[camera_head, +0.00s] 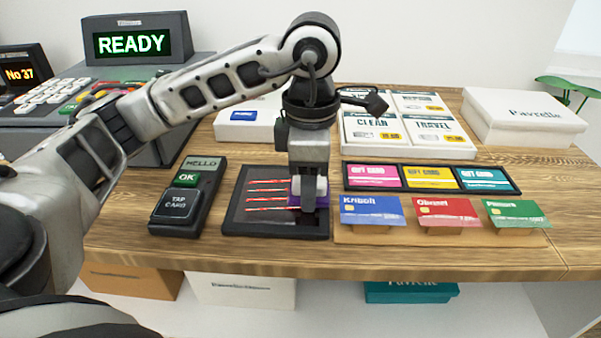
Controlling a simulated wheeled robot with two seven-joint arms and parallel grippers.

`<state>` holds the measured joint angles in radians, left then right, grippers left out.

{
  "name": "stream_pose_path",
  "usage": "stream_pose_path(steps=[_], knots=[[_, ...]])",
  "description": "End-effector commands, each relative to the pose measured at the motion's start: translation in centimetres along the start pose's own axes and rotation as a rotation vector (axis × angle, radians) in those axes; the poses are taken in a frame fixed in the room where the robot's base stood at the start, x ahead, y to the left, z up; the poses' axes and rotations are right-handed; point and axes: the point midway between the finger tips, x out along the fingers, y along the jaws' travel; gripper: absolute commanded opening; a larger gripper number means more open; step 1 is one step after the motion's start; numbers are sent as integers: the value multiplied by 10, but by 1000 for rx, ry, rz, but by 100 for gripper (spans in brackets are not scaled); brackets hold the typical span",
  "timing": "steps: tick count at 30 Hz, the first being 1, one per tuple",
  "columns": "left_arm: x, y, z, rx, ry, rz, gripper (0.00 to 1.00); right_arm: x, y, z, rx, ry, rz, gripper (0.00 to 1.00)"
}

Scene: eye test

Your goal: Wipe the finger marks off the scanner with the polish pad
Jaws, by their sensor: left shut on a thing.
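The scanner (230,215) is a flat black panel with a dark window and several glowing red lines, lying on the wooden counter. My left gripper (309,192) reaches down over its right side and is shut on the polish pad (294,201), a small purple pad with a white upper part. The pad is at the right part of the scanner window; I cannot tell whether it touches the glass. The gripper hides part of the pad and the scanner's right side. I cannot make out finger marks on the window. My right gripper is not in view.
A card terminal (186,203) stands left of the scanner. Blue, red and green cards (447,212) stand close on the right, before a gift card tray (431,188). A cash register (180,60) is back left; white boxes (527,120) are behind. The counter's front edge is near.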

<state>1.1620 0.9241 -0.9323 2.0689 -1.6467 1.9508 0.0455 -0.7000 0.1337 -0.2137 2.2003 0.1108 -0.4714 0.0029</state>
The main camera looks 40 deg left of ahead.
Motion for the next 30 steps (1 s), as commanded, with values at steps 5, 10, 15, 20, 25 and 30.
stream_pose_path(steps=[5,10,15,20,25,30], knots=[[-18,-2,3,-5,-3,4,26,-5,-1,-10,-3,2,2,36],[-36,-2,2,-6,0,1,26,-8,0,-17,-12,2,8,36],[-52,-2,1,-8,0,2,26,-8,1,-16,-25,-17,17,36],[-67,-2,0,-9,0,1,26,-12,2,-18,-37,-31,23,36],[-80,-2,-1,-11,0,1,26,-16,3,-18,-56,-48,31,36],[-82,-2,-1,-11,0,1,26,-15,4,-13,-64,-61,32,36]])
